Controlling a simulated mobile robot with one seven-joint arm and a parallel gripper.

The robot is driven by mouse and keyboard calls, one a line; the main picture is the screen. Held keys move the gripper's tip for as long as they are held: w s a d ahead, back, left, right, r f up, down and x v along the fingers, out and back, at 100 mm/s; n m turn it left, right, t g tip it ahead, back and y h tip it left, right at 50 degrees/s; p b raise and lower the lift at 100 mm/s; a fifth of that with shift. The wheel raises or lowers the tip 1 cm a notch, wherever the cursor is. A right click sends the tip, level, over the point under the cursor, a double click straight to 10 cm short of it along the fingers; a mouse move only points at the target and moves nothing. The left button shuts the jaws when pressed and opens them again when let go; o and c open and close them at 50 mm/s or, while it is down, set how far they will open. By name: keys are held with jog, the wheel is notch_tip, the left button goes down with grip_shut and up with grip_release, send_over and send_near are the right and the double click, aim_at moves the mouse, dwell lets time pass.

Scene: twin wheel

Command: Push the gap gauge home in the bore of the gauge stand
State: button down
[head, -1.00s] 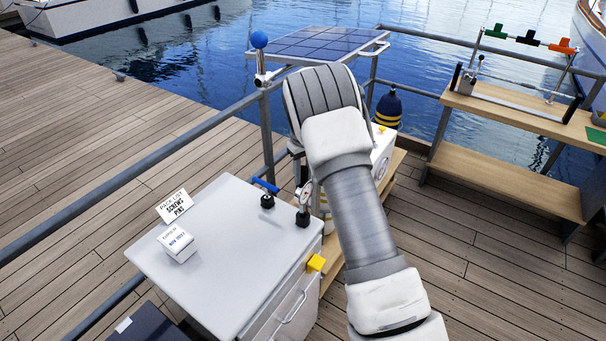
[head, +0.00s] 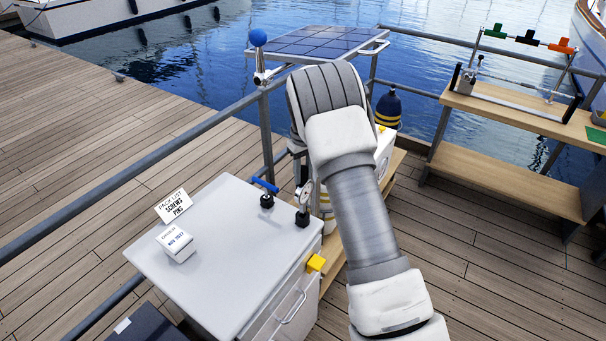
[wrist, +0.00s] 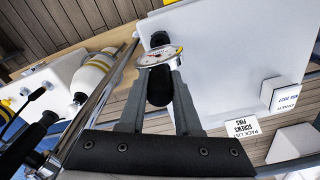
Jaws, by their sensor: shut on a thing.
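The gap gauge is a white dial with a dark grip. In the wrist view its dial (wrist: 160,55) faces the camera and its dark grip (wrist: 158,88) sits between the fingers of my gripper (wrist: 159,75), which is shut on it. In the head view the dial (head: 306,189) shows edge-on beside my arm, which hides most of the gripper. The bore is hidden, so I cannot tell how deep the gauge sits.
A black knob-like fitting (head: 267,201) stands left of the gauge, near a blue handle (head: 265,185). A white box (head: 177,243) and a pack-list card (head: 174,207) stand on the left of the cabinet top (head: 225,270). Railing (head: 266,135) runs behind. The cabinet's front middle is clear.

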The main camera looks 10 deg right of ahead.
aim_at(304, 168)
jog(key=shift+f+b, duration=1.7)
jog(key=shift+f, duration=0.6)
jog(key=c, duration=0.5)
grip_release()
notch_tip(304, 168, up, 8)
jog(key=shift+s+f+b, duration=0.1)
jog(key=shift+f+b, duration=0.05)
jog(key=shift+b, duration=0.35)
